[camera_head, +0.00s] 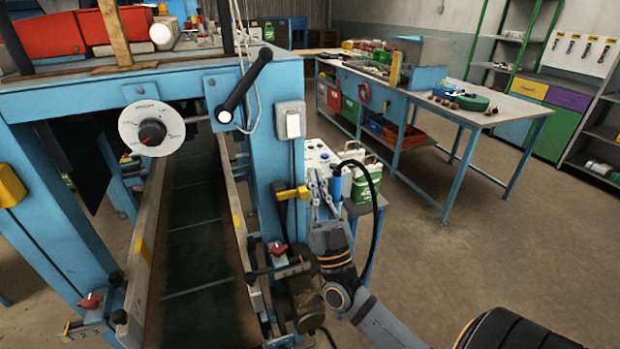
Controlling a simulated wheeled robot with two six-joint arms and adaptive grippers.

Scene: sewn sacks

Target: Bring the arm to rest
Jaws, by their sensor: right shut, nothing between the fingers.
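My right arm comes in from the lower right. Its gripper (320,195) is raised and points up and away, beside the right post of the blue machine (275,160). The fingers are close together with nothing visible between them. Behind it stands a small side table with green-and-white containers (367,180); the gripper overlaps it in the picture, and I cannot tell the gap between them. My left gripper is not in this view.
A conveyor belt (195,240) runs through the machine. A crank handle (245,85) and a dial (152,128) stick out at its front. A blue workbench (495,115) stands at the back right. The floor (480,240) to the right is clear.

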